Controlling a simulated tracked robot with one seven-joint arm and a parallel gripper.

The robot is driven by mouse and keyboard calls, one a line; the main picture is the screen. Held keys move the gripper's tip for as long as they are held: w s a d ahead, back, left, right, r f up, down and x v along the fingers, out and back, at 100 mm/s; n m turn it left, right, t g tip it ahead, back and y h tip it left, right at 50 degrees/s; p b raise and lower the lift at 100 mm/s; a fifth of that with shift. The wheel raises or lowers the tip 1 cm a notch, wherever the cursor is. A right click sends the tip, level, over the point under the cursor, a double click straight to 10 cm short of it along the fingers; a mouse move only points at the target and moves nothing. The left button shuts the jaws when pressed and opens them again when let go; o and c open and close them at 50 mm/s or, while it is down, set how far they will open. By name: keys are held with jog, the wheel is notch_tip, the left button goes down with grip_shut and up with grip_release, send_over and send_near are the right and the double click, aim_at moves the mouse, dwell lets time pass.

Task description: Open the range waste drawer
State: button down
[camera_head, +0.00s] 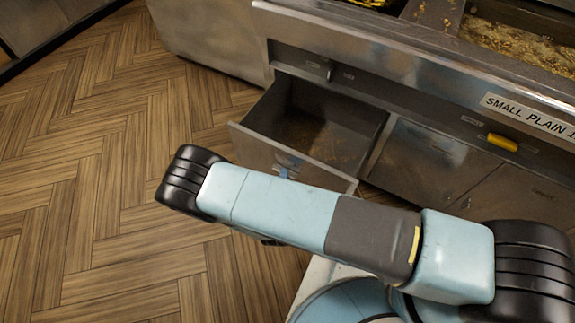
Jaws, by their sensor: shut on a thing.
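The waste drawer (253,145) is a grey metal box low on the left of the frying range. It stands pulled well out, and its dark, stained inside shows and looks empty. My arm reaches across in front of the drawer. A small part of my gripper (286,172) shows above the arm, at the middle of the drawer front, where it is shut on the drawer handle. The arm hides most of the gripper, the handle and the lower drawer front.
The steel range (390,62) runs along the back, with crumb-filled trays on top and a "SMALL PLAIN" label (527,117). A yellow handle (502,142) sits right of the drawer, above closed cabinet doors (430,160). The wooden floor (90,170) at left is clear.

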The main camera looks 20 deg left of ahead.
jog(key=shift+s+d+f, duration=0.2)
jog(key=shift+s+d, duration=0.05)
jog(key=shift+s, duration=0.35)
jog(key=c, duration=1.5)
grip_release()
jog(key=o, duration=0.4)
jog(key=shift+a, duration=0.1)
jog(key=shift+a+r, duration=0.1)
jog(key=v, duration=1.3)
jog(key=shift+s, duration=0.35)
